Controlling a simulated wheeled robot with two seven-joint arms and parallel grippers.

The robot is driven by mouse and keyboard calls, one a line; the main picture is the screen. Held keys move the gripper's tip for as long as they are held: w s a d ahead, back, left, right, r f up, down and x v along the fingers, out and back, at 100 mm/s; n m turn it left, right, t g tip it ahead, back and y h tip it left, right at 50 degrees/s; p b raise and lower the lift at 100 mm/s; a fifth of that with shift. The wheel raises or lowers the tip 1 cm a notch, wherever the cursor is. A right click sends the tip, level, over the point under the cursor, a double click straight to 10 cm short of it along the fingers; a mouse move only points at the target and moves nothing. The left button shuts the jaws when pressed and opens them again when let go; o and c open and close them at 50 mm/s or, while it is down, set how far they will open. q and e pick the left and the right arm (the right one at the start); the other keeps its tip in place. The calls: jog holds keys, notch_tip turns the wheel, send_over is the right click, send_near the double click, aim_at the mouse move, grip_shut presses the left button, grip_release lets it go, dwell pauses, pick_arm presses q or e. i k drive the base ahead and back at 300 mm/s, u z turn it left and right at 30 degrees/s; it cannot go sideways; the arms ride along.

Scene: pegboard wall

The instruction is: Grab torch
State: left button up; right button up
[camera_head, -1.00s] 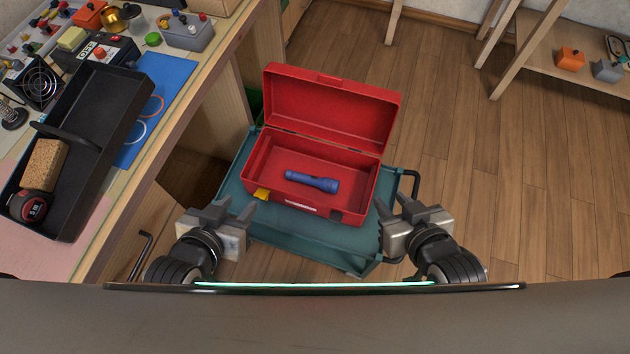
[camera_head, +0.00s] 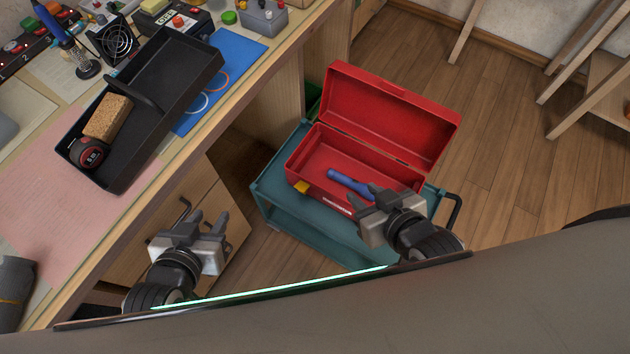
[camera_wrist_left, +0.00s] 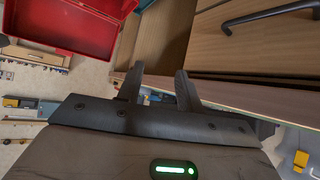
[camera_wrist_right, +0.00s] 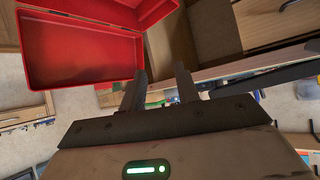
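The blue torch (camera_head: 346,182) lies inside the open red toolbox (camera_head: 312,165) in the head view; its right end is partly hidden by my right gripper. My right gripper (camera_head: 376,194) is open and appears over the toolbox's front right part; I cannot tell how high it is above the torch. My left gripper (camera_head: 207,222) is open and empty, left of the toolbox and in front of the bench drawers. Red toolbox parts also show in the left wrist view (camera_wrist_left: 75,25) and right wrist view (camera_wrist_right: 80,55); I see no torch in either.
The toolbox stands on a teal cart (camera_head: 275,195) with a dark handle (camera_head: 453,212) on its right. Wooden floor is open at right.

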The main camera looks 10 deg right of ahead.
aim_at(361, 188)
jog(key=u, duration=0.85)
jog(key=k, duration=0.55)
jog(key=u, duration=0.2)
jog(key=i, duration=0.65)
jog(key=z, duration=1.95)
